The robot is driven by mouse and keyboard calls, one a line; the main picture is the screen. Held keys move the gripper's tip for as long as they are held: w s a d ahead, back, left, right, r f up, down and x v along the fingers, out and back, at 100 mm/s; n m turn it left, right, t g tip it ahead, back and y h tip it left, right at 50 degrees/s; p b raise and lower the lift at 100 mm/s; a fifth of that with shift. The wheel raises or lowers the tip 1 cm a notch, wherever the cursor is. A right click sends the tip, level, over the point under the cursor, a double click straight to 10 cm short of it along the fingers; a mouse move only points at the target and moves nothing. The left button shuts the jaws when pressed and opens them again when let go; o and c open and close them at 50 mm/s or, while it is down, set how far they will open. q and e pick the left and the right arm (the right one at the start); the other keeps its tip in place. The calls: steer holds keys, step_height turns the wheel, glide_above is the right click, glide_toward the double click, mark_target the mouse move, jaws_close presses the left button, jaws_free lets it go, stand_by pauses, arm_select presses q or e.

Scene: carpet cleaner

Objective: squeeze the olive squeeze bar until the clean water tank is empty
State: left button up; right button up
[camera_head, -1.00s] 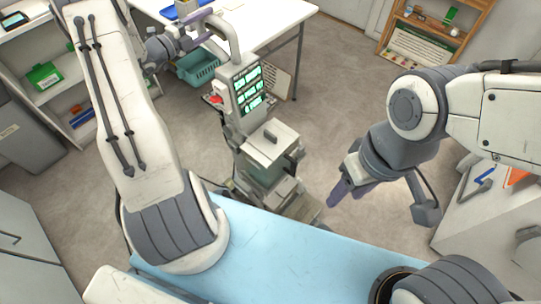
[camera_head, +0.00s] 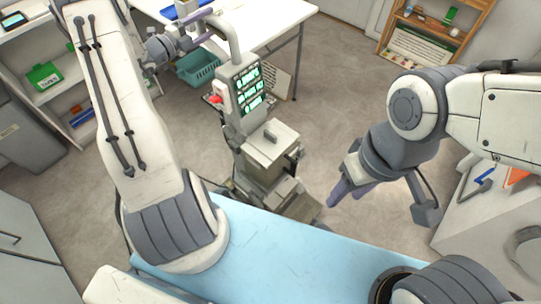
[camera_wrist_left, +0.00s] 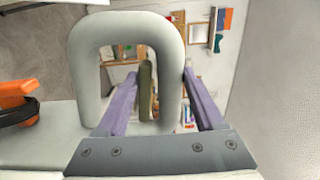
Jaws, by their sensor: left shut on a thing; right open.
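The carpet cleaner (camera_head: 262,150) stands on the floor beyond the blue surface, with a lit green display panel and a grey handle (camera_head: 228,38) at its top. In the left wrist view, the handle (camera_wrist_left: 85,65) is a pale loop, and the olive squeeze bar (camera_wrist_left: 147,90) stands upright inside it. My left gripper (camera_head: 206,28) is at the handle; its fingers (camera_wrist_left: 163,100) straddle the bar and the loop's right leg, closed on them. The box-shaped tank (camera_head: 266,165) below the lid looks tan; its water level cannot be made out. My right gripper (camera_head: 345,191) is open and empty, right of the cleaner.
A white table (camera_head: 265,22) stands behind the cleaner, with a teal basket (camera_head: 199,68) below it. A wooden shelf (camera_head: 438,32) is at the back right. The blue surface (camera_head: 285,262) lies in front. Carpet (camera_head: 345,110) right of the cleaner is clear.

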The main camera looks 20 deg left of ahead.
arm_select(q)
steer(key=shift+s+d+f, duration=0.1)
steer(key=shift+f, duration=0.45)
steer(key=o, duration=1.1)
steer(key=shift+c, duration=0.2)
steer(key=shift+r, duration=0.25)
steer(key=p+v, duration=0.2)
steer(key=v, duration=0.7)
steer(key=shift+r, duration=0.15)
